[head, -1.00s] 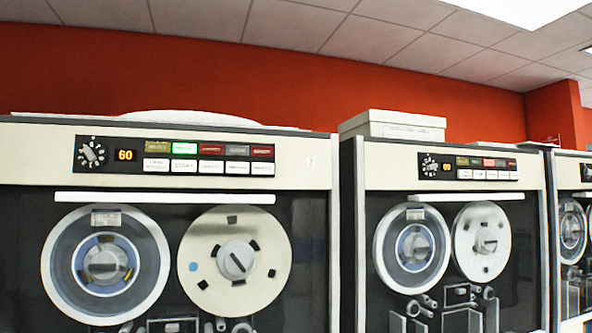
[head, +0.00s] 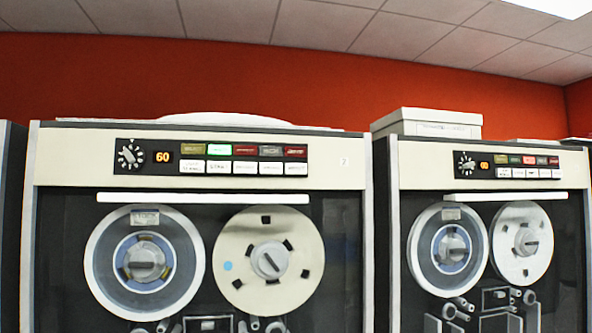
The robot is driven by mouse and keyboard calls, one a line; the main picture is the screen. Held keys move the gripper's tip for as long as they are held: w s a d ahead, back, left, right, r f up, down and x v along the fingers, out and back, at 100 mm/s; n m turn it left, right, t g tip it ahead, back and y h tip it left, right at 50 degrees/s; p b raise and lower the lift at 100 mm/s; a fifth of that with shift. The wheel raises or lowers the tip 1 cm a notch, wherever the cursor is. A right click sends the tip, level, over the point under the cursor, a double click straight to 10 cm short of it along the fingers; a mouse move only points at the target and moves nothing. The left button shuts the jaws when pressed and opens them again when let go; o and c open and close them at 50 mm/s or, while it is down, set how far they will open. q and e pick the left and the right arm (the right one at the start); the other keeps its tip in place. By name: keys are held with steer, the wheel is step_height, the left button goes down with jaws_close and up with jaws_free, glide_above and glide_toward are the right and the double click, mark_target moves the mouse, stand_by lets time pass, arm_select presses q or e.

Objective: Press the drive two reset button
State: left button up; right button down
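A tape drive cabinet (head: 346,176) fills the left and middle of the head view. A small tag (head: 343,161) at its upper right seems to read 2. Its black control panel (head: 147,144) has a dial (head: 130,157), an orange display (head: 163,157) reading 60, a row of coloured indicators with the green one (head: 219,149) lit, and a row of white buttons (head: 244,168) below. The button lettering is too small for me to tell which one is reset. Neither of my grippers is in view.
A second tape drive (head: 425,155) stands to the right, with a red indicator (head: 529,160) lit and a pale box (head: 428,123) on top. Both drives carry large reels behind their fronts. A dark cabinet edge (head: 10,220) shows at far left.

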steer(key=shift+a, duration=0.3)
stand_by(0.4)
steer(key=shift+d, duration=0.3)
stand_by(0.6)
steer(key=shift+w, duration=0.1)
